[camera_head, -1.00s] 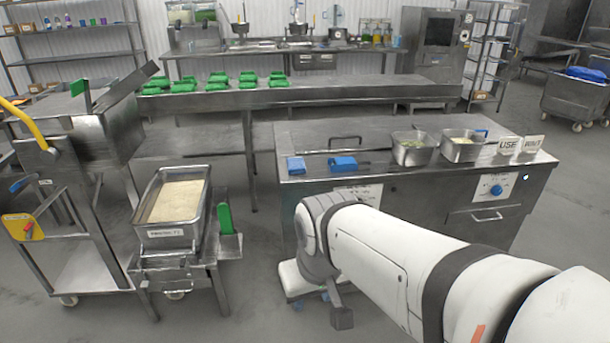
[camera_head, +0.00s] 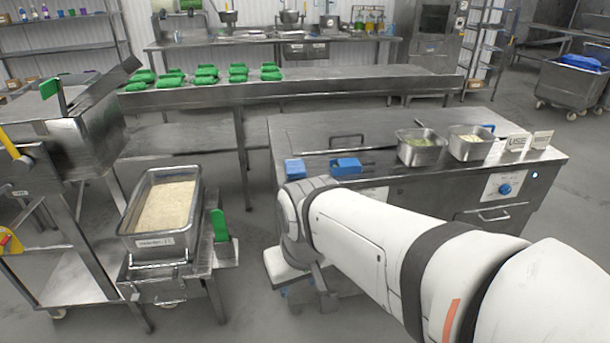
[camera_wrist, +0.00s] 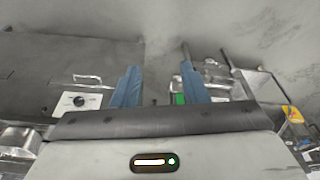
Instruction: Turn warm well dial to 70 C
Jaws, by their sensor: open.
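A blue round dial (camera_head: 505,189) sits on a white panel at the right end of the steel counter front in the head view. A second white panel (camera_head: 376,194) farther left is mostly hidden behind my arm. The wrist view shows a dark dial (camera_wrist: 80,101) on a white panel (camera_wrist: 72,103), left of my gripper; I cannot tell which panel this is. My gripper (camera_wrist: 159,68) is open, with two blue fingers apart and nothing between them. It is clear of the dial. The dial markings are too small to read.
A steel counter (camera_head: 300,130) carries two blue items and two food pans (camera_head: 420,150). A drawer handle (camera_head: 494,215) juts out below the dial. A rice pan (camera_head: 152,243) on a cart stands at left. Grey floor is open at right.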

